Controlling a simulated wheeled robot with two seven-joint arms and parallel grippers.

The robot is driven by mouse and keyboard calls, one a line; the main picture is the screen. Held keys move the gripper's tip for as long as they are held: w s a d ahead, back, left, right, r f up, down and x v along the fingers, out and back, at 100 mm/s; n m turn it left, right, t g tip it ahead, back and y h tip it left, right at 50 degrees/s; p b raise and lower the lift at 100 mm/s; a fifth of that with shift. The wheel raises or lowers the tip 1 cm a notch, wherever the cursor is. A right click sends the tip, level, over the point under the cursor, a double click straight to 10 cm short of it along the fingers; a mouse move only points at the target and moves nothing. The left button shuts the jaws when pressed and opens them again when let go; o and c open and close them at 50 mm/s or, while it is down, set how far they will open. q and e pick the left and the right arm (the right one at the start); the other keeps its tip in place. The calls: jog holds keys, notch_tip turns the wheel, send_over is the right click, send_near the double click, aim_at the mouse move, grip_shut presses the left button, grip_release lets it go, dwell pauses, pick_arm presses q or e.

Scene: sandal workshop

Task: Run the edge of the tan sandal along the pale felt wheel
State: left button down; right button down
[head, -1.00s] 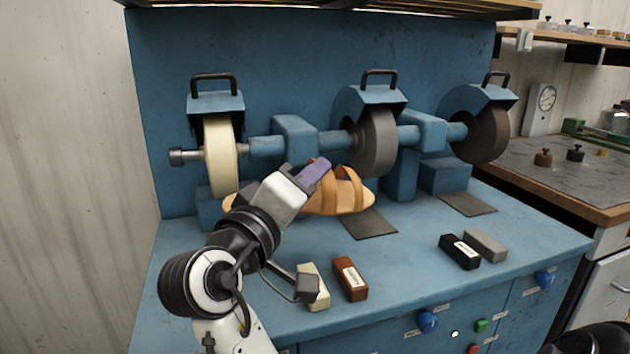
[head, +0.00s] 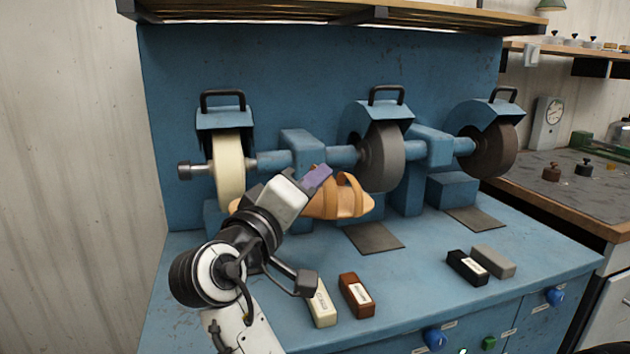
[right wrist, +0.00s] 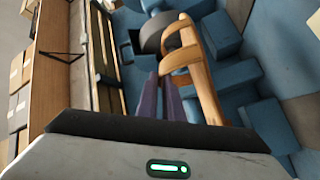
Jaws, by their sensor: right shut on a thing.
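The tan sandal (head: 352,203) is held sideways above the blue bench, its strapped part to the right of my right gripper (head: 318,177). The purple fingers are shut on it; they also show beside its sole (right wrist: 203,85) in the right wrist view. The gripper hides the middle of the sandal. The pale felt wheel (head: 229,165) is at the left end of the shaft. The sandal's left end lies by the wheel's lower front edge; I cannot tell whether they touch. My left gripper is not in view.
A grey wheel (head: 381,160) stands just behind and right of the sandal, and a dark wheel (head: 490,150) farther right. Cream (head: 322,304), brown (head: 356,295), black (head: 467,267) and grey (head: 493,261) bars lie on the bench (head: 420,285).

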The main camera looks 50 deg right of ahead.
jog(key=shift+w+d+r, duration=0.25)
jog(key=shift+w+d, duration=0.2)
jog(key=shift+w, duration=0.2)
dwell(0.9)
jog(key=shift+w+a, duration=0.15)
jog(key=shift+a, duration=0.15)
dwell(0.6)
jog(key=shift+w+a+m+g, duration=0.3)
jog(key=shift+a, duration=0.5)
jog(key=shift+a, duration=0.1)
jog(key=shift+w+a, duration=0.3)
jog(key=shift+a, duration=0.35)
jog(key=shift+w+a, duration=0.1)
jog(key=shift+a, duration=0.1)
dwell(0.9)
jog(key=shift+w+a, duration=0.2)
jog(key=shift+a, duration=0.25)
jog(key=shift+w+a, duration=0.25)
jog(key=shift+a, duration=0.2)
